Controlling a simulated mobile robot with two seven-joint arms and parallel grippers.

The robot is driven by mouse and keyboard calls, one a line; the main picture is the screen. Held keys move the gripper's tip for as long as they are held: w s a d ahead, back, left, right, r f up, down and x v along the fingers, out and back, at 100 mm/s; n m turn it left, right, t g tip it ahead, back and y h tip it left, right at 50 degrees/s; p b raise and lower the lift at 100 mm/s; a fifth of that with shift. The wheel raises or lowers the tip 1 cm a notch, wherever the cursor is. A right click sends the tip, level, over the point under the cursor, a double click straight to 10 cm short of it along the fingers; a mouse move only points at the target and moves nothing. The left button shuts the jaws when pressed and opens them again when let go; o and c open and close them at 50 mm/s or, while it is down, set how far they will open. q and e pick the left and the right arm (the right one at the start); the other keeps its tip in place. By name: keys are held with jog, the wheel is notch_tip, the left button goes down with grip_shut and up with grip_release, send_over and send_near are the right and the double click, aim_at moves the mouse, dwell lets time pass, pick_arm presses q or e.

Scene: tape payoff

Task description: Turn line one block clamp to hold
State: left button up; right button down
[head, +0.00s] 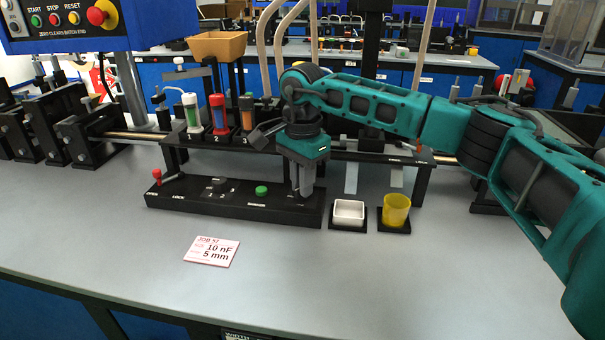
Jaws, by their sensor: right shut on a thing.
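A long black control block (235,201) lies on the grey bench. It carries a red-knobbed lever (157,175) at its left end, a dark knob (218,184) and a green button (261,190). My right gripper (304,190) points straight down at the right end of this block. Its fingers are shut on a small control there, which they mostly hide; which way it is turned cannot be told. My left gripper is not in view.
Tubes numbered 1 (191,113), 2 (218,114) and 3 (246,113) stand behind the block. A white dish (348,212) and a yellow cup (396,209) stand to its right. A job card (211,251) lies in front. The front bench is otherwise clear.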

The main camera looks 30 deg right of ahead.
jog(key=n+p, duration=0.1)
jog(key=n, duration=0.2)
jog(key=shift+n, duration=0.4)
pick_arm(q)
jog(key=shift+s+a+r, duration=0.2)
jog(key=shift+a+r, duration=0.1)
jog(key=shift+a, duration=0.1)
pick_arm(e)
jog(key=shift+a+n, duration=0.1)
jog(key=shift+n, duration=1.7)
jog(key=c, duration=1.2)
grip_release()
jog(key=shift+o, duration=0.2)
pick_arm(q)
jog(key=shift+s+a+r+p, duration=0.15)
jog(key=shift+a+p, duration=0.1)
jog(key=shift+p, duration=0.5)
pick_arm(e)
notch_tip(320, 180, up, 13)
